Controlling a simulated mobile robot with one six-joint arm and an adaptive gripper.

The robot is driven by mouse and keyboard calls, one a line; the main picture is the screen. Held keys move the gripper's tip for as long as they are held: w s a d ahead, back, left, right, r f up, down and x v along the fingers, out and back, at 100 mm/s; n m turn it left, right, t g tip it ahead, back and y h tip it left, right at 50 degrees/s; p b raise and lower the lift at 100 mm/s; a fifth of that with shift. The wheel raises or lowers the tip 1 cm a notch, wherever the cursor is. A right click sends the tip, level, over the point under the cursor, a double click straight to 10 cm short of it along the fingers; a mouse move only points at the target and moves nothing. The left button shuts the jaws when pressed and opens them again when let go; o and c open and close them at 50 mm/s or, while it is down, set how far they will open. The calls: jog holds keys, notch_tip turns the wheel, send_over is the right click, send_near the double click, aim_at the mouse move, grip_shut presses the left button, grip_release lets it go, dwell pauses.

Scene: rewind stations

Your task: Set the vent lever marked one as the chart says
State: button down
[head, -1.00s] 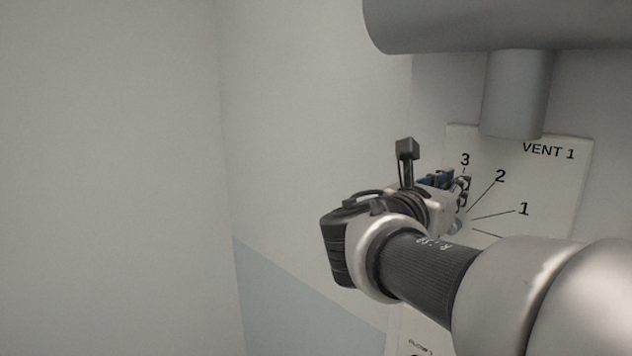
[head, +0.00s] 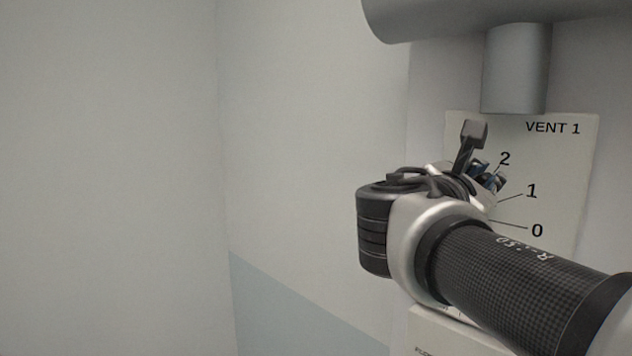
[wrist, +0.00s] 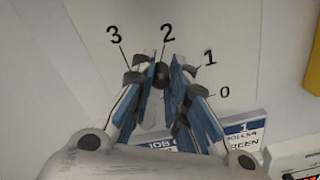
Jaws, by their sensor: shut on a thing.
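The VENT 1 plate (head: 560,150) is pale, on the wall at right in the head view, with marks 2, 1 and 0 showing. My gripper (head: 490,178) is in front of it, close under the 2, and hides the 3 and the lever. In the wrist view my gripper (wrist: 165,72) has its blue-padded fingers closed around the dark lever knob (wrist: 161,77). The knob lies just below the 2, between the 3 and the 1. The lever's shaft is mostly hidden by the fingers.
A thick grey pipe (head: 516,70) comes down just above the plate. A yellow thing (wrist: 312,65) is at the right edge. The wall at left is bare.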

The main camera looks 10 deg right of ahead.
dwell(0.3)
jog(key=c, duration=1.6)
grip_release()
jog(key=shift+o, duration=0.2)
jog(key=v, duration=1.2)
